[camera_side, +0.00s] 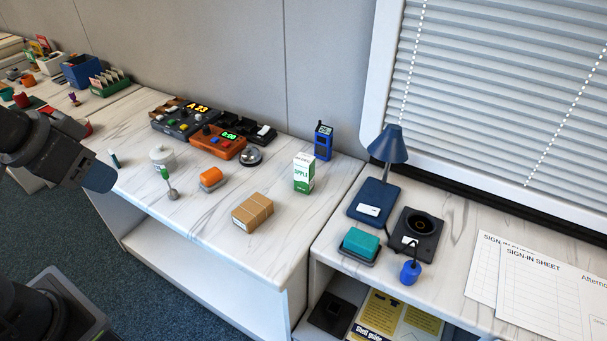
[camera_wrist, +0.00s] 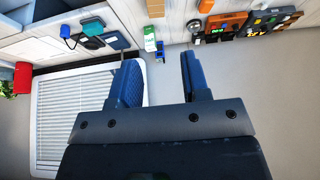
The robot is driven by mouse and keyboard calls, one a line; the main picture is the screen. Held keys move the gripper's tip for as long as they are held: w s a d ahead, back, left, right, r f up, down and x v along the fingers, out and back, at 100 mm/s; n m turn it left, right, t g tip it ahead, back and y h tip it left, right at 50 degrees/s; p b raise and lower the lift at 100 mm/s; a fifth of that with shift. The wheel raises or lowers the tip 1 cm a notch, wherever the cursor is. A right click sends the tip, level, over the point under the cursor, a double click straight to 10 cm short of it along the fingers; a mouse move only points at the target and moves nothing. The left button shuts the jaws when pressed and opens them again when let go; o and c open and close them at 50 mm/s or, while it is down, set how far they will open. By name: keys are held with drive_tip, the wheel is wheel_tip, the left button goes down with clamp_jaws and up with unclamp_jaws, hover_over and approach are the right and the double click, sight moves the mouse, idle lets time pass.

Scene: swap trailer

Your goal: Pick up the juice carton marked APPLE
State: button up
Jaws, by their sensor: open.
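The juice carton marked APPLE (camera_side: 304,173) is white and green and stands upright on the marble-look counter (camera_side: 225,240), near its right end. In the wrist view the carton (camera_wrist: 150,38) shows small and far off, beyond the fingers. My gripper (camera_wrist: 158,75) is open and empty, with two blue fingers apart. In the side view my gripper (camera_side: 98,177) is at the far left, well away from the carton and above the counter's left edge. Its fingers are not clearly separated in that view.
A blue handheld radio (camera_side: 323,142) stands close behind the carton. A cardboard box (camera_side: 252,212) lies in front of it to the left. An orange device (camera_side: 216,141), a silver bell (camera_side: 251,156) and an orange roll (camera_side: 211,179) are further left. A blue lamp (camera_side: 388,146) stands to the right.

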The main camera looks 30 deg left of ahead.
drive_tip(key=shift+o, duration=0.2)
drive_tip(key=o, duration=0.7)
drive_tip(key=g, duration=0.1)
hover_over(304, 158)
drive_tip(key=s, duration=0.7)
wheel_tip(304, 158, down, 11)
drive_tip(key=shift+n, duration=0.3)
drive_tip(key=x, duration=1)
drive_tip(key=shift+w+d+r, duration=0.1)
drive_tip(key=shift+d, duration=0.1)
drive_tip(key=shift+w+x, duration=0.15)
drive_tip(key=shift+x, duration=1.3)
drive_tip(key=shift+w+x, duration=0.2)
drive_tip(key=shift+x, duration=1.2)
